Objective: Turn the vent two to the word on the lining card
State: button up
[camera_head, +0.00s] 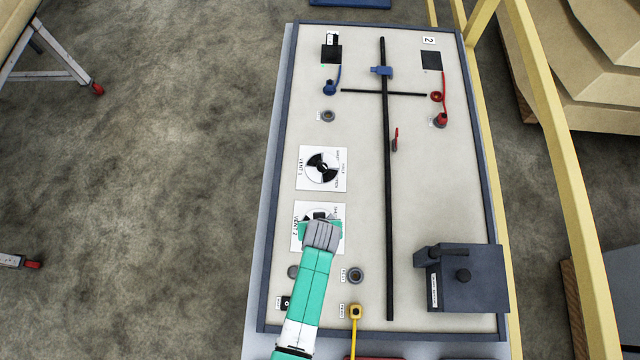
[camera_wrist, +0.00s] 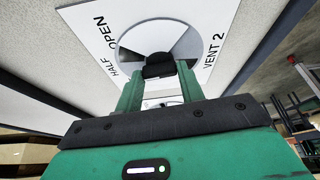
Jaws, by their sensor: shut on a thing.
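The vent 2 plate (camera_head: 299,240) is a white square on the pale panel, mostly covered by my gripper (camera_head: 320,224). In the wrist view the vent 2 plate (camera_wrist: 95,38) shows a grey and white disc and the words HALF, OPEN and VENT 2. A dark knob (camera_wrist: 158,66) stands at the disc's middle. My gripper (camera_wrist: 158,78) has its two green fingers on either side of this knob and is shut on it. Part of the disc is hidden behind the knob and fingers. I cannot make out a lining card or its word.
The vent 1 plate (camera_head: 304,181) lies just above vent 2, with a black and white disc. A black bar (camera_head: 387,210) runs down the panel to the right. A dark box (camera_head: 475,280) stands lower right. A yellow fitting (camera_head: 355,312) and a round socket (camera_head: 356,275) lie near my arm.

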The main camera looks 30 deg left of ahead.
jog(key=m+h, duration=0.1)
jog(key=m, duration=0.1)
jog(key=m+h, duration=0.1)
jog(key=m, duration=0.2)
jog(key=shift+s+a+m+t, duration=0.1)
jog(key=shift+a+m+t, duration=0.05)
jog(key=shift+m+t, duration=0.15)
jog(key=shift+a+m+h+b, duration=0.1)
jog(key=shift+m+h+b, duration=0.55)
jog(key=shift+m, duration=1.55)
jog(key=shift+h, duration=0.25)
jog(key=o, duration=1)
jog(key=p+v, duration=0.2)
jog(key=v, duration=0.5)
jog(key=shift+r, duration=0.4)
jog(key=shift+a, duration=0.1)
